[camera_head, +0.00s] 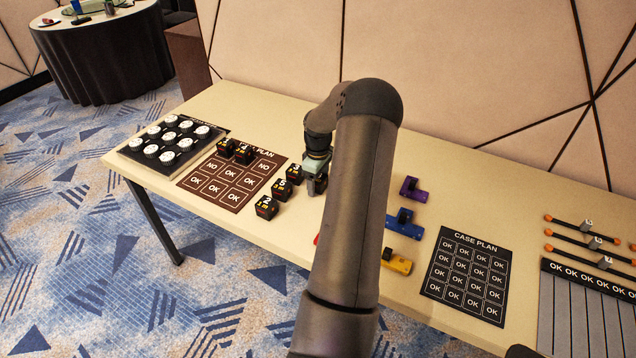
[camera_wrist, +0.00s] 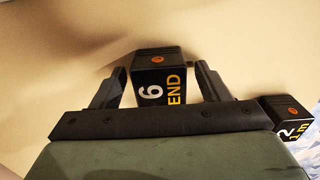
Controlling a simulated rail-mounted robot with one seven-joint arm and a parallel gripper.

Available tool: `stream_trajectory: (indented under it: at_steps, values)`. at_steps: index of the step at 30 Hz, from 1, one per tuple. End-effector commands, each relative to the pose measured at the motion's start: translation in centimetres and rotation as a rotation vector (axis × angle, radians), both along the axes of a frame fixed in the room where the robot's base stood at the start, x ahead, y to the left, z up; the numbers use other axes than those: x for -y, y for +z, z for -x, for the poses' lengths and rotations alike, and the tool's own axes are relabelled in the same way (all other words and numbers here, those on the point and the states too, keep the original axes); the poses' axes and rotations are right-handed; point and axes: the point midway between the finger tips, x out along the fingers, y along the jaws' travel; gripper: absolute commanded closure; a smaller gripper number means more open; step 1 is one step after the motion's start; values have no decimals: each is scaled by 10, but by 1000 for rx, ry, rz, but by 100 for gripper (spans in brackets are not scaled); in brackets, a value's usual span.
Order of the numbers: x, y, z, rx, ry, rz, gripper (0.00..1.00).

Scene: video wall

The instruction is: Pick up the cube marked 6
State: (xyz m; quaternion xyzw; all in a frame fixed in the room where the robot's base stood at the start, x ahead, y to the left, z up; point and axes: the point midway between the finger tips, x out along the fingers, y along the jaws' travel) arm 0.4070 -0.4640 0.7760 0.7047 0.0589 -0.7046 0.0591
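The cube marked 6 (camera_wrist: 159,88) is black with a white 6, yellow "END" and an orange dot on top. In the wrist view it sits between the two fingers of my gripper (camera_wrist: 160,82), with a narrow gap on each side. The fingers are open and I see no clear contact. In the head view my gripper (camera_head: 316,184) is low over the table (camera_head: 225,100), right of the other cubes, and my arm and gripper largely hide what is beneath.
A cube marked 2 (camera_wrist: 292,121) is close to my gripper's right in the wrist view. Several black cubes (camera_head: 281,190) stand near the plan board (camera_head: 232,200). Purple (camera_head: 413,190), blue (camera_head: 404,225) and yellow (camera_head: 397,263) pieces lie right of my arm, before the case plan (camera_head: 466,275).

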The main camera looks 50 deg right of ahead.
Motion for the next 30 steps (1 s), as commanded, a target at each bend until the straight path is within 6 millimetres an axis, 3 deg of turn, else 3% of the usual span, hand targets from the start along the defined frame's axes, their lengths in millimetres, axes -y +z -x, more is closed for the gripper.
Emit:
stream_trajectory:
  at_steps: [1,5,6,14,20,24,30]
  values:
    - [0,0,0,0,0,0,42]
    - [0,0,0,0,0,0,78]
    - [0,0,0,0,0,0,80]
    - [0,1,0,0,0,1,80]
    - [1,13,-1,1,-1,3,80]
    - [1,34,0,2,-1,5,80]
    - [-32,78,21,0,-1,6,80]
